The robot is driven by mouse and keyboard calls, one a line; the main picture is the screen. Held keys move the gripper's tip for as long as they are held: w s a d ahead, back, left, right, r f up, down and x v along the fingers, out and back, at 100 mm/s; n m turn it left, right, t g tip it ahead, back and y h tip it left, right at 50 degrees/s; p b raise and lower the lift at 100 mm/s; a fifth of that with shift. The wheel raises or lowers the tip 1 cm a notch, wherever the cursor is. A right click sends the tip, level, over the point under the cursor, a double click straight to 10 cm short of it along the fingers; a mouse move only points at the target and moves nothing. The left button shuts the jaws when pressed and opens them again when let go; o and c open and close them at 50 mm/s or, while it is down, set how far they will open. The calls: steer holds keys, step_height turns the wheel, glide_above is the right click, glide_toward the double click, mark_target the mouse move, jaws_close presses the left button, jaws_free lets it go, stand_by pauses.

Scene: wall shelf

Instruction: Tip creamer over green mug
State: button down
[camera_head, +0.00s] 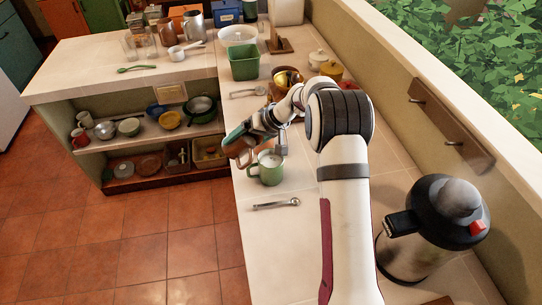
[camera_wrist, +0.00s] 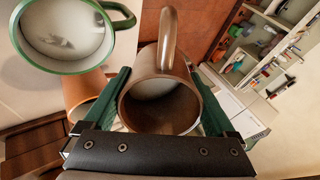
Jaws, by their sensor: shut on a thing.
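The green mug (camera_head: 268,168) stands upright on the pale counter, near its left edge. In the wrist view the mug (camera_wrist: 68,32) is at the top left, with its green rim, pale inside and handle showing. The brown creamer (camera_wrist: 165,62) is between the green fingers of my gripper (camera_wrist: 163,100), its open mouth facing the wrist camera and its handle at the top. In the head view my gripper (camera_head: 240,136) is shut on the creamer (camera_head: 235,150), just left of and behind the mug, partly hidden by the arm. I cannot tell how far the creamer tilts or whether anything pours.
A spoon (camera_head: 276,204) lies in front of the mug. A large flask (camera_head: 415,250) is at the lower right. An orange-brown thing (camera_wrist: 84,92) shows beside the creamer.

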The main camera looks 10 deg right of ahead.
mark_target(235, 150)
steer(key=shift+r, duration=0.1)
steer(key=a+f+h, duration=0.1)
steer(key=w+f+g+h, duration=0.1)
steer(key=f, duration=0.1)
steer(key=a+f+g+h, duration=0.1)
steer(key=shift+w+a+f+h, duration=0.2)
steer(key=shift+a+f+h, duration=0.1)
steer(key=shift+f, duration=0.1)
steer(key=g+h, duration=0.1)
steer(key=a+f+h, duration=0.1)
steer(key=h, duration=0.1)
steer(key=shift+w+a+g, duration=0.25)
steer(key=shift+w+g, duration=0.15)
steer(key=shift+f, duration=0.1)
